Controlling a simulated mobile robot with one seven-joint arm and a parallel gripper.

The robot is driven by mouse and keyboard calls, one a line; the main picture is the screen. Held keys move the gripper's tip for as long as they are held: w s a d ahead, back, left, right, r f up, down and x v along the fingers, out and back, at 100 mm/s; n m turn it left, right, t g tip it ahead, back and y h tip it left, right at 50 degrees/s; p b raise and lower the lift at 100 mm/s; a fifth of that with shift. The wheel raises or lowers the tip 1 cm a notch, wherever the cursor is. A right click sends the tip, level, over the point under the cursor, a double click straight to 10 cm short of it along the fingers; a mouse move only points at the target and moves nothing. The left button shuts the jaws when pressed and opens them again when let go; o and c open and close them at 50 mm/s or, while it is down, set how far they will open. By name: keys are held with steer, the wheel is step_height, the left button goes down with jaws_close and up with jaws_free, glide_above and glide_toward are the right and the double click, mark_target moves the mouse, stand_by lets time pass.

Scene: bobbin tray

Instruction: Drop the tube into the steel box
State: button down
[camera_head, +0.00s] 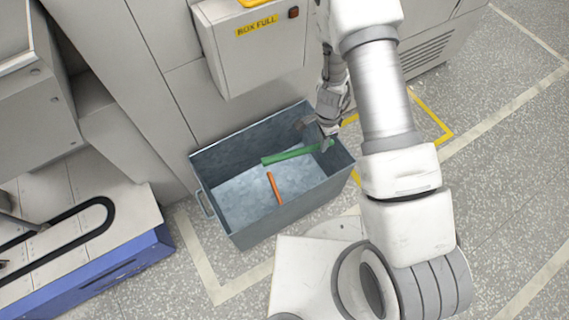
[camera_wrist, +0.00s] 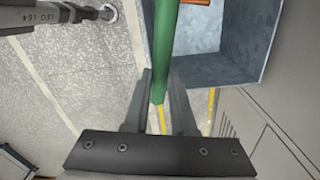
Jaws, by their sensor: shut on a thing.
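My gripper (camera_head: 326,140) is shut on the right end of a green tube (camera_head: 291,156). It holds the tube roughly level over the steel box (camera_head: 282,220), with the tube's left end above the box interior. In the wrist view the green tube (camera_wrist: 164,52) runs up between the two gripper fingers (camera_wrist: 159,98), with part of the steel box (camera_wrist: 262,38) beyond. The steel box is open-topped and stands on the floor against the machine. An orange tube (camera_head: 274,189) lies inside it; part of it shows in the wrist view (camera_wrist: 194,2).
A machine panel (camera_head: 250,52) labelled "BOX FULL" overhangs the back of the steel box. A blue-sided conveyor (camera_head: 90,270) with a black track stands at the left. The speckled floor at the right is clear, with yellow and pale line markings.

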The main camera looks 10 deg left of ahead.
steer(key=a+f+m+b, duration=0.5)
steer(key=f+m+b, duration=0.1)
steer(key=f, duration=0.4)
steer(key=a+f+m+b, duration=0.6)
steer(key=f+m, duration=0.3)
steer(key=f, duration=0.2)
steer(key=shift+w+a+f+m+b, duration=0.2)
steer(key=shift+m+b, duration=0.1)
steer(key=shift+b, duration=0.25)
steer(key=c, duration=0.7)
jaws_free()
steer(key=shift+o, duration=0.2)
steer(key=shift+r, duration=0.15)
step_height(320, 180, up, 17)
steer(key=p, duration=0.6)
steer(key=shift+r, duration=0.15)
